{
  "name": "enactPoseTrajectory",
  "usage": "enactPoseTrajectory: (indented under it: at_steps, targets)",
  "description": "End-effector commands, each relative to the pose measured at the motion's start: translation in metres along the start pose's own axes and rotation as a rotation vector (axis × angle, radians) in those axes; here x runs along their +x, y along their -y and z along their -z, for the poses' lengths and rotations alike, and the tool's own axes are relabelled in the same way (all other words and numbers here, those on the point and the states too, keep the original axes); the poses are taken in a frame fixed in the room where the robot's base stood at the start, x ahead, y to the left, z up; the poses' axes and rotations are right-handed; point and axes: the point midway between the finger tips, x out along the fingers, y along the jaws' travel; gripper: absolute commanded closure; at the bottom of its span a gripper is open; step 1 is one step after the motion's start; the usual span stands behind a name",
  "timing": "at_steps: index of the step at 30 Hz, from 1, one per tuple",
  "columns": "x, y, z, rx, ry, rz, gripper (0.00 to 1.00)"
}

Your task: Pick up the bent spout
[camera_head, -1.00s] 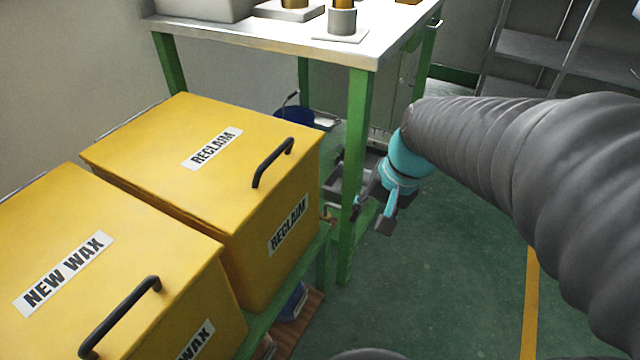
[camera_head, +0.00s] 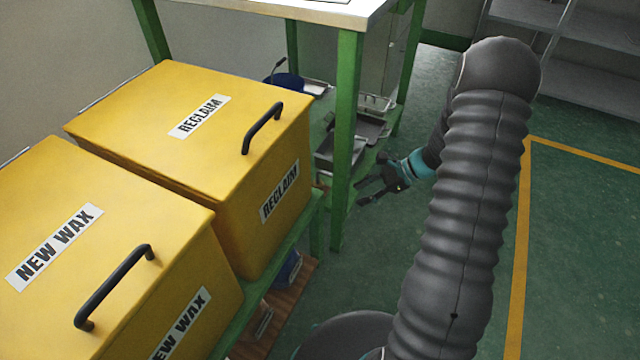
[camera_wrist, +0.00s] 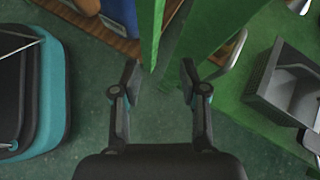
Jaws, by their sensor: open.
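My gripper (camera_head: 364,190) is open and empty, low beside the green leg of the metal-topped table in the head view. In the wrist view my gripper (camera_wrist: 160,77) has its two fingers spread, with floor and green frame parts beyond them. I cannot pick out the bent spout with certainty. A pale curved piece (camera_wrist: 236,52) lies at the green shelf, right of the fingers in the wrist view; I cannot tell if it is the spout. It is apart from the fingers.
Grey trays (camera_head: 338,155) sit on the low green shelf near a table leg (camera_head: 345,130). A grey tray (camera_wrist: 262,88) shows at the wrist view's right. The yellow RECLAIM bin (camera_head: 150,110) and NEW WAX bin (camera_head: 130,225) stand left. Green floor (camera_head: 590,240) is open at right.

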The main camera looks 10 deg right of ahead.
Motion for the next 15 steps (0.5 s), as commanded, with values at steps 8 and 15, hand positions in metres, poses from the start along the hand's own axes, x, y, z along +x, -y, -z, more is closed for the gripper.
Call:
enactPoseTrajectory:
  at_steps: [8,15]
  targets:
    - [0.007,0.07,0.039,0.41,0.218,0.237,0.57]
    - [0.007,0.097,0.047,0.539,0.306,0.314,0.57]
